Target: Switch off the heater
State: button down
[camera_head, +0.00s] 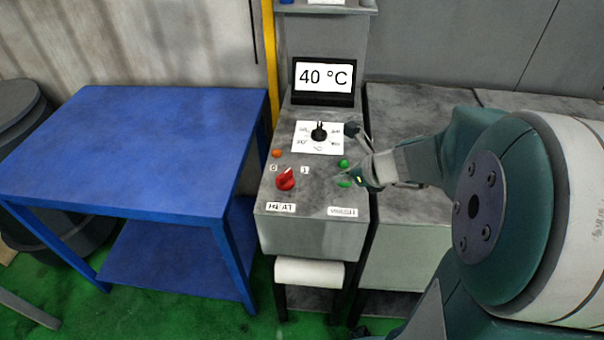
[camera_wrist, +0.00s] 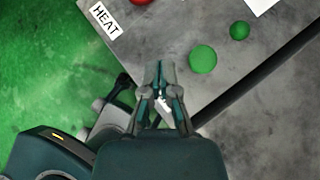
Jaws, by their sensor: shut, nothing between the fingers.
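The red rotary knob (camera_head: 285,180) sits above the HEAT label (camera_head: 281,207) on the grey control panel (camera_head: 310,222), between marks that look like 0 and 1. Its pale pointer mark seems to lean to the upper right, towards the 1. In the wrist view only a sliver of the red knob (camera_wrist: 140,2) shows at the top edge, near the HEAT label (camera_wrist: 104,19). My gripper (camera_head: 358,178) is over the right side of the panel, right of the knob and apart from it. In the wrist view my gripper (camera_wrist: 158,70) is shut and empty.
The display (camera_head: 323,77) reads 40 °C above a black temperature dial (camera_head: 319,132). An orange lamp (camera_head: 277,154) is above the knob. Green buttons (camera_wrist: 203,58) are close to my gripper. A blue table (camera_head: 140,140) stands left; a grey cabinet (camera_head: 405,230) is right.

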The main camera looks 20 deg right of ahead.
aim_at(291, 177)
jog(key=a+f, duration=0.1)
jog(key=w+a+f, duration=0.1)
jog(key=a, duration=0.1)
jog(key=w+a, duration=0.1)
jog(key=shift+w+a+f, duration=0.2)
jog(key=shift+a+f, duration=0.15)
jog(key=shift+f, duration=0.05)
jog(key=w+f, duration=0.1)
jog(key=f, duration=0.1)
jog(key=w+f, duration=0.2)
jog(key=shift+w+a, duration=0.15)
jog(key=shift+w, duration=0.05)
jog(key=w+a, duration=0.3)
jog(key=shift+w+a, duration=0.25)
jog(key=shift+d, duration=0.55)
jog(key=shift+w+a+n+g+y, duration=0.15)
jog(key=shift+a+n+g+y, duration=0.15)
jog(key=shift+n, duration=0.3)
jog(key=shift+w+d+n, duration=0.1)
jog(key=shift+d+n, duration=0.2)
jog(key=shift+n, duration=0.1)
